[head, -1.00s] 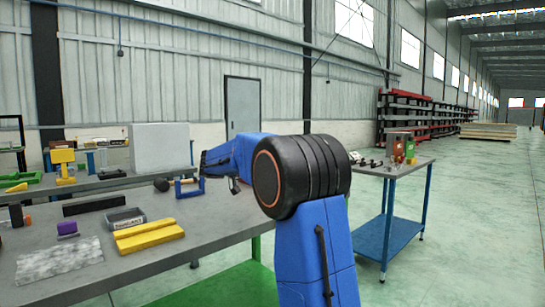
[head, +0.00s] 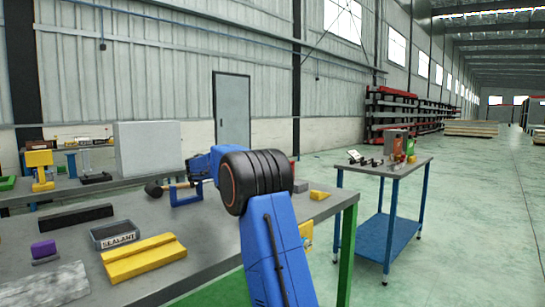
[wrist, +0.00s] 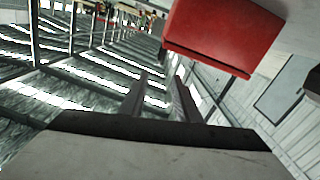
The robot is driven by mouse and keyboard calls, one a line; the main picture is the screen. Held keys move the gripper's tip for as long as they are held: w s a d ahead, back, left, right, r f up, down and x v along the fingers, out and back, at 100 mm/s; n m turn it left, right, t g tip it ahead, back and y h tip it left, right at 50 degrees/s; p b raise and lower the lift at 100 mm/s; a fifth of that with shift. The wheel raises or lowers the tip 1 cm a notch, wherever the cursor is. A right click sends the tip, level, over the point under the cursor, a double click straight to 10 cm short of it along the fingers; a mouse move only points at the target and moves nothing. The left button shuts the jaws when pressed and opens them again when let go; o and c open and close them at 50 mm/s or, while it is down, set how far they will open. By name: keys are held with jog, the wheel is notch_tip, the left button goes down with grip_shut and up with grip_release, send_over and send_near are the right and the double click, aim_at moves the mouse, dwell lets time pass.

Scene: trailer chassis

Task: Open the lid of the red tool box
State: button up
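The red tool box (wrist: 222,37) shows in the wrist view as a plain red block at the upper right, tilted in the picture and cut off by the top edge. No handle or latch can be made out, and I cannot tell which face is its lid. My gripper (wrist: 160,95) is open and empty, with a gap between its two fingers. The box is beyond the fingertips, off to their right, and apart from them. In the head view my arm hides most of the gripper and the box.
The grey workbench (head: 215,255) holds a yellow block (head: 145,258), a sealant tray (head: 115,235), a blue clamp-like tool (head: 186,194) and a yellow wedge (head: 319,195). A blue-legged cart (head: 388,172) with small items stands at right. Open floor lies beyond it.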

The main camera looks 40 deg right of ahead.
jog(key=d, duration=0.5)
jog(key=w+d, duration=0.1)
jog(key=d, duration=1.1)
jog(key=shift+w, duration=0.15)
grip_shut()
